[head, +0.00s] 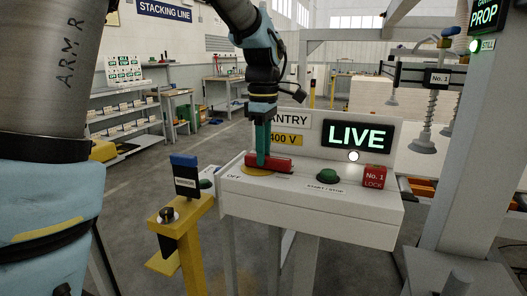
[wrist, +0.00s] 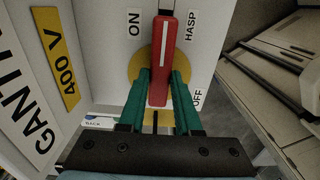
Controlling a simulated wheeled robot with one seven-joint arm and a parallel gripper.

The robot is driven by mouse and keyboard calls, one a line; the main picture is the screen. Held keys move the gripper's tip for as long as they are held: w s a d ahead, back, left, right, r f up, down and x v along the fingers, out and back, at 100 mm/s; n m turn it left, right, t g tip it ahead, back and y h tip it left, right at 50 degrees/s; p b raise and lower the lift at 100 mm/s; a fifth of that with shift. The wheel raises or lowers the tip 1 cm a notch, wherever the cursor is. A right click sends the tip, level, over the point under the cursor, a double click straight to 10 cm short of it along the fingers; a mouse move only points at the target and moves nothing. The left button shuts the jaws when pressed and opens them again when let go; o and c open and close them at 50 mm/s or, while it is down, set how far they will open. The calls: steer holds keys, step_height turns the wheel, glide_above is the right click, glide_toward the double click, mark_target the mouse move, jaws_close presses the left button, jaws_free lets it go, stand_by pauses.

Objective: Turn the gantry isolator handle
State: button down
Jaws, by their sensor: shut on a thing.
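The red isolator handle (head: 282,164) sits on a yellow disc (head: 253,171) on top of the white gantry control box (head: 310,205). My gripper (head: 261,161) reaches down from above, its teal fingers shut on the handle. In the wrist view the red handle (wrist: 163,55) carries a white line and runs up the picture, between the ON label (wrist: 134,22) and the HASP label (wrist: 191,25). The OFF label (wrist: 197,99) is at lower right. My gripper (wrist: 159,82) has one finger on each side of the handle's lower part. The LIVE sign (head: 354,136) is lit green.
A green start/stop button (head: 329,177) and a red No. 1 lock block (head: 374,177) stand right of the handle. A yellow post (head: 182,222) with a black and blue piece (head: 186,177) stands close at left. A grey gantry upright (head: 481,140) rises at right.

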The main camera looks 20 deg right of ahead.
steer(key=shift+m, duration=0.3)
steer(key=m+p, duration=0.1)
steer(key=m, duration=0.2)
steer(key=shift+s+a+r+p, duration=0.1)
steer(key=shift+s+a+p, duration=0.1)
steer(key=shift+p, duration=0.2)
steer(key=m+p, duration=0.1)
steer(key=m, duration=0.4)
steer(key=shift+a+m+p, duration=0.2)
steer(key=shift+m+p, duration=0.2)
steer(key=m, duration=0.1)
steer(key=m+p, duration=0.1)
steer(key=m, duration=0.2)
steer(key=shift+a+m, duration=0.25)
steer(key=shift+m, duration=0.05)
steer(key=shift+w+a+m+p, duration=0.15)
steer(key=shift+m+p, duration=0.6)
steer(key=shift+m, duration=1.15)
steer(key=c, duration=0.6)
jaws_free()
